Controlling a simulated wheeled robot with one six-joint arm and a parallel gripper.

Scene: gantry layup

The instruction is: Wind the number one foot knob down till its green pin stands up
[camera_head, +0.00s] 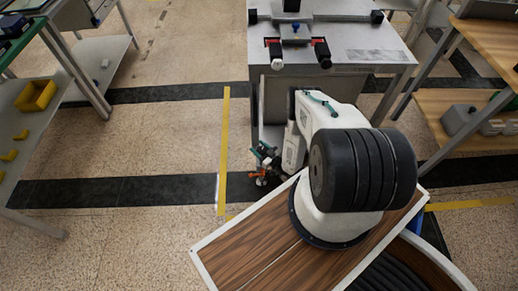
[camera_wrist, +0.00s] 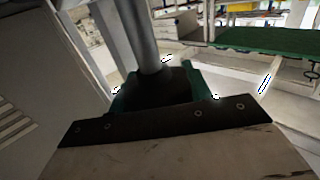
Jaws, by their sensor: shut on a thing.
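My gripper (camera_head: 264,158) reaches low beside the left front corner of the grey gantry cabinet (camera_head: 276,92), near the floor. In the wrist view its teal fingers (camera_wrist: 152,92) are closed around a dark piece at the base of an upright grey post (camera_wrist: 138,36). I take this piece to be the foot knob; the fingers hide most of it. A small orange-red part (camera_head: 262,181) shows just below my gripper in the head view. I cannot make out a green pin or a number in either view.
A yellow floor line (camera_head: 224,150) runs left of the cabinet, and dark bands cross the floor. A bench with a yellow bin (camera_head: 36,95) stands at the left. A wooden-shelved rack (camera_head: 470,125) stands at the right. The floor between the left bench and cabinet is clear.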

